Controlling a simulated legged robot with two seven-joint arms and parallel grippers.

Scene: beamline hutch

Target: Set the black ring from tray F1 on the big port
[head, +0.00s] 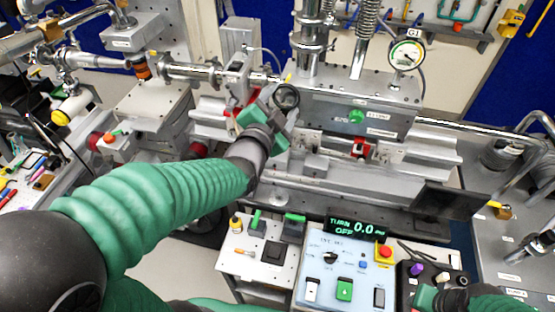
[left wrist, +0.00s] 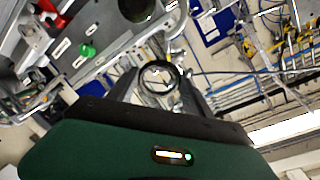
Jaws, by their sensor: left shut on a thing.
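My left gripper (head: 278,112) is shut on the black ring (head: 286,96) and holds it up in front of the grey vacuum chamber (head: 345,100). In the left wrist view the black ring (left wrist: 158,77) sits between the two fingertips, its open middle facing the camera. A dark round opening with a metal rim (left wrist: 137,8) shows at the top of that view, apart from the ring; I cannot tell if it is the big port. My right gripper (head: 440,298) is at the bottom right, partly cut off, its jaws unclear. I cannot make out tray F1 for sure.
A steel beam pipe (head: 195,72) runs in from the left towards the chamber. Gauge G1 (head: 405,55) and a green knob (head: 357,116) are at the chamber. A control box (head: 335,270) and a small white cart top (head: 236,258) stand in front. A dark monitor (head: 450,203) is at right.

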